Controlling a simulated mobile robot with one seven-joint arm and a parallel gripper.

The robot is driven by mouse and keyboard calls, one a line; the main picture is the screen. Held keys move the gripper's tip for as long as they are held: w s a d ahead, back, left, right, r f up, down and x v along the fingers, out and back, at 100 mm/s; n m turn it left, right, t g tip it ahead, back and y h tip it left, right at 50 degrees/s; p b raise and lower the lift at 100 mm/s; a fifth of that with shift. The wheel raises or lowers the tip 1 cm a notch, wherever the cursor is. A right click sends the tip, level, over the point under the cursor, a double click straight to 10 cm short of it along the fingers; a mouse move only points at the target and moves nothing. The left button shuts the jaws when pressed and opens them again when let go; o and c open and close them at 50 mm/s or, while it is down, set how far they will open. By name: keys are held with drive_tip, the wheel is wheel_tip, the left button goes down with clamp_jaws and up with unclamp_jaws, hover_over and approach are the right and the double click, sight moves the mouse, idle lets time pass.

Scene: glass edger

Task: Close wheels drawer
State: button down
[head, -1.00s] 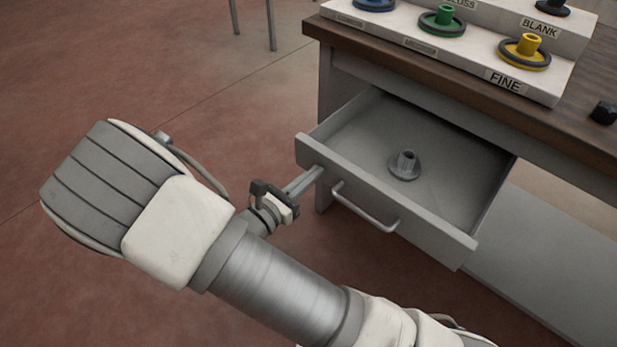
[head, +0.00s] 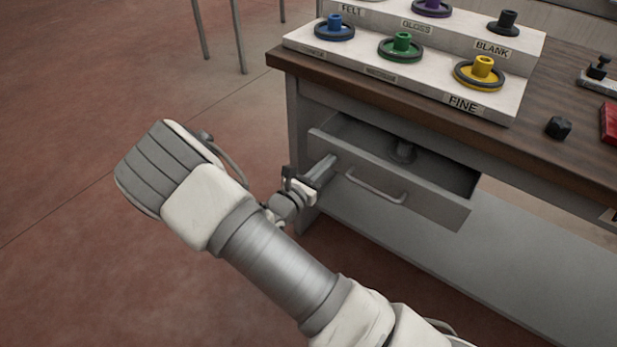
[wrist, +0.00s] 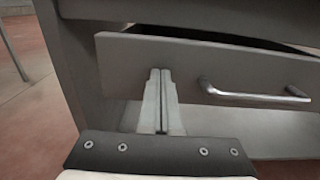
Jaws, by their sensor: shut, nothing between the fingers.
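The grey wheels drawer (head: 440,204) sits partly open under the bench top in the head view, with a bar handle (head: 376,188) on its front. A grey wheel with a hub (head: 403,151) lies inside, partly hidden by shadow and the drawer front. My gripper (head: 328,163) is shut and empty, its fingertips at the left part of the drawer front, left of the handle. In the wrist view the closed fingers (wrist: 162,75) meet the drawer front (wrist: 130,58), and the handle (wrist: 255,95) is to their right. Contact looks likely but cannot be told for sure.
The wooden bench top (head: 545,135) carries a white stepped rack (head: 420,80) with several coloured wheels. A black knob (head: 558,127) and a red object (head: 609,124) are at the right.

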sight(349, 139)
drive_tip(key=x, duration=1)
drive_tip(key=shift+w+d, duration=0.1)
drive_tip(key=shift+w+d+r, duration=0.15)
drive_tip(key=shift+w, duration=0.05)
drive_tip(key=shift+r, duration=0.1)
